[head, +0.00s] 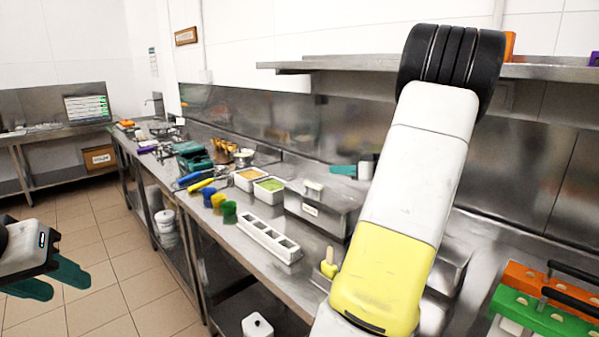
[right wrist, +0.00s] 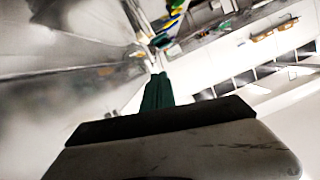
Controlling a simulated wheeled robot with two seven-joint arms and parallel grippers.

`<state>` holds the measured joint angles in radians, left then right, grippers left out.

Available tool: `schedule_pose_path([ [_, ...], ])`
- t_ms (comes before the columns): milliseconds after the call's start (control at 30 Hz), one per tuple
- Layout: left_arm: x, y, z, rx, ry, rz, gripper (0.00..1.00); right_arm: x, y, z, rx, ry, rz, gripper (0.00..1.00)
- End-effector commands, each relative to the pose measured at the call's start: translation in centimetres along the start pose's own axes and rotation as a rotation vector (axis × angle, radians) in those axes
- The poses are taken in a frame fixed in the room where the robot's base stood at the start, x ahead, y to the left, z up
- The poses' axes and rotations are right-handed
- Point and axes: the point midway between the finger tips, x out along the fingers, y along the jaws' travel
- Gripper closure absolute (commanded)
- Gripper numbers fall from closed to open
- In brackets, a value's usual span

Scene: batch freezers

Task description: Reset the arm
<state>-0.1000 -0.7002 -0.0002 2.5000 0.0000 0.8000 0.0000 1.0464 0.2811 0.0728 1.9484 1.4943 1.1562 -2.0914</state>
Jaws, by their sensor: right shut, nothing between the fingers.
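My right arm rises large across the right half of the head view, white and yellow with a black ribbed joint at the top. My right gripper (head: 343,169) shows partly behind it, its green fingers pointing left in front of the steel back wall. In the right wrist view the green fingers (right wrist: 157,92) are together, with nothing between them. My left gripper (head: 56,281) is at the left edge of the head view, over the tiled floor. Its two green fingers are apart and empty.
The steel counter (head: 215,250) holds a white mould tray (head: 268,240), a tub of green stuff (head: 269,187), a steel box (head: 318,208) and a yellow popsicle (head: 329,263). A wall shelf (head: 330,63) runs above. Orange and green racks (head: 545,300) stand at lower right. The floor at left is clear.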

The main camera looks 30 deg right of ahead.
Motion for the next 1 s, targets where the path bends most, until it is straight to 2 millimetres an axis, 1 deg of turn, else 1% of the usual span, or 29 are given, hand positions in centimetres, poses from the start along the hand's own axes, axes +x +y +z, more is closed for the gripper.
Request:
schedule_pose_path([
  [33, 0.0, 0.0, 0.0, 0.0, 0.0, 0.0, 0.61, -0.6, 0.0, 0.0, -0.001, 0.0, 0.001, 1.0],
  [133, 0.0, 0.0, 0.0, 0.0, 0.0, 0.0, 0.61, -1.3, -0.1, 0.0, -0.002, 0.0, -0.001, 1.0],
  [333, 0.0, 0.0, 0.0, 0.0, 0.0, 0.0, 0.61, -1.6, -0.3, 0.0, 0.0, -0.002, -0.003, 1.0],
  [400, 0.0, 0.0, 0.0, 0.0, 0.0, 0.0, 0.61, -1.1, -1.1, -0.1, 0.007, -0.016, -0.018, 1.0],
  [467, 0.0, 0.0, 0.0, 0.0, 0.0, 0.0, 0.61, -0.5, -2.9, -0.1, 0.02, -0.047, -0.046, 1.0],
  [567, 0.0, 0.0, 0.0, 0.0, 0.0, 0.0, 0.61, 1.1, -8.1, 0.1, 0.06, -0.149, -0.12, 1.0],
  [600, 0.0, 0.0, 0.0, 0.0, 0.0, 0.0, 0.61, 1.7, -10.8, 0.4, 0.079, -0.208, -0.153, 1.0],
  [667, 0.0, 0.0, 0.0, 0.0, 0.0, 0.0, 0.61, 2.2, -15.4, 1.1, 0.107, -0.313, -0.194, 1.0],
  [700, 0.0, 0.0, 0.0, 0.0, 0.0, 0.0, 0.61, 2.2, -18.5, 1.8, 0.122, -0.389, -0.211, 1.0],
  [733, 0.0, 0.0, 0.0, 0.0, 0.0, 0.0, 0.61, 2.0, -20.8, 2.3, 0.131, -0.446, -0.22, 1.0],
  [767, 0.0, 0.0, 0.0, 0.0, 0.0, 0.0, 0.61, 1.6, -23.0, 3.0, 0.139, -0.504, -0.22, 1.0],
  [800, 0.0, 0.0, 0.0, 0.0, 0.0, 0.0, 0.61, 1.0, -25.6, 3.9, 0.144, -0.576, -0.213, 1.0],
  [867, 0.0, 0.0, 0.0, 0.0, 0.0, 0.0, 0.61, -0.3, -28.9, 5.2, 0.142, -0.669, -0.184, 1.0],
  [900, 0.0, 0.0, 0.0, 0.0, 0.0, 0.0, 0.61, -1.3, -30.7, 6.0, 0.136, -0.72, -0.156, 1.0],
  [1000, 0.0, 0.0, 0.0, 0.0, 0.0, 0.0, 0.61, -4.1, -34.1, 7.9, 0.108, -0.805, -0.063, 1.0],
])
